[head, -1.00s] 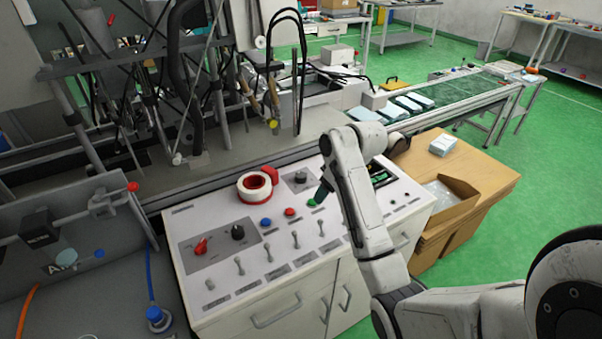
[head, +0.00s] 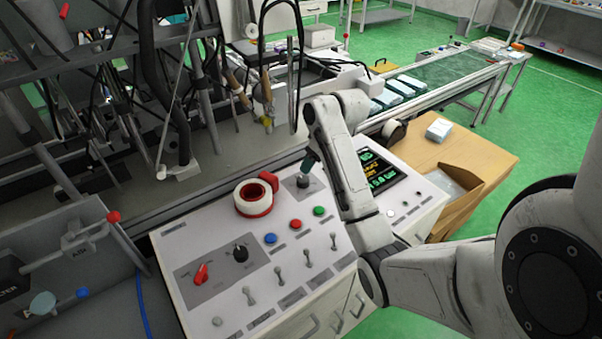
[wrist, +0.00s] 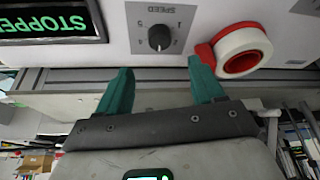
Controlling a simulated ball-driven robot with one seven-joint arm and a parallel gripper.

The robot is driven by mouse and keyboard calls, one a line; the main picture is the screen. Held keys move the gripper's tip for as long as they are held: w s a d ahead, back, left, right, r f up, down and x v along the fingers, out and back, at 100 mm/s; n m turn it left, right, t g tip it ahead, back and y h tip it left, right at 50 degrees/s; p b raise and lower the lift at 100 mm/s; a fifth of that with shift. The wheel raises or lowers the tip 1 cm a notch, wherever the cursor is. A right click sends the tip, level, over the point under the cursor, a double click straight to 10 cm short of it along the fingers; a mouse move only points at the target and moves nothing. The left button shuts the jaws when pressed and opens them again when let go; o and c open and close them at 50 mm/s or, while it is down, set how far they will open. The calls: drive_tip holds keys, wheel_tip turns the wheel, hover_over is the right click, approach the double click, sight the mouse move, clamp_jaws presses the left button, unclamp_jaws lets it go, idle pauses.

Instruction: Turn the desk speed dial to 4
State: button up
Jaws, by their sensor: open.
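The speed dial (head: 303,182) is a black knob on a grey plate at the back of the white desk panel. The wrist view shows the dial (wrist: 159,38) under the word SPEED; its pointer setting is too small to read surely. My gripper (head: 309,165) is at the dial's far side in the head view, partly hidden by my arm. In the wrist view my gripper (wrist: 160,66) has two green fingers spread apart with nothing between them. The dial lies just beyond the fingertips, between their lines, apparently not touched.
A red and white tape roll (head: 253,198) lies beside the dial on the panel. A green-lettered display (head: 377,173) is right of my arm. Blue, red and green buttons, toggles, a red switch (head: 201,273) and another black knob (head: 240,254) sit nearer the front.

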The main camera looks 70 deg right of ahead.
sight(303, 179)
drive_tip(key=x, duration=1)
drive_tip(key=shift+a, duration=0.1)
drive_tip(key=c, duration=1)
